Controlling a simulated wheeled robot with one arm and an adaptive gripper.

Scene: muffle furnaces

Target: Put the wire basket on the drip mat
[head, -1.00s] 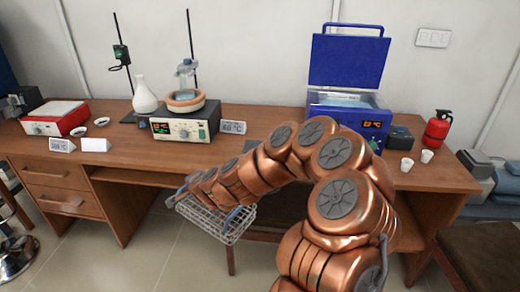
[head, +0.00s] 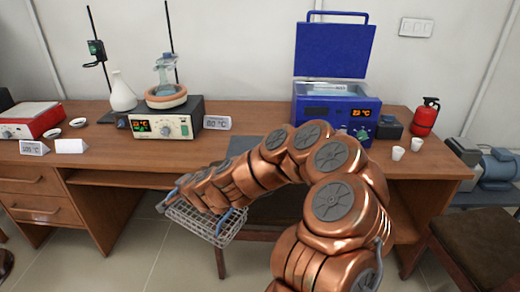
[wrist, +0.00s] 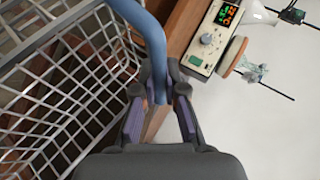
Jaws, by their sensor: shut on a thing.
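The wire basket (head: 203,224) is a grey mesh with blue handles. In the head view it hangs in front of the table, beside the table's front edge and over the floor. In the wrist view its mesh (wrist: 55,95) fills the left side. My gripper (wrist: 160,95) is shut on the basket's blue handle (wrist: 150,45). In the head view my arm hides the gripper's fingers. A dark grey flat patch on the table, which looks like the drip mat (head: 243,144), lies behind my arm and is partly hidden by it.
On the wooden table (head: 95,135), a hotplate (head: 165,122) with a glass setup and a display card (head: 217,122) stand left of the mat. A blue open-lid bath (head: 335,110) stands to its right. Two white cups (head: 398,153) and a red extinguisher (head: 425,118) are further right.

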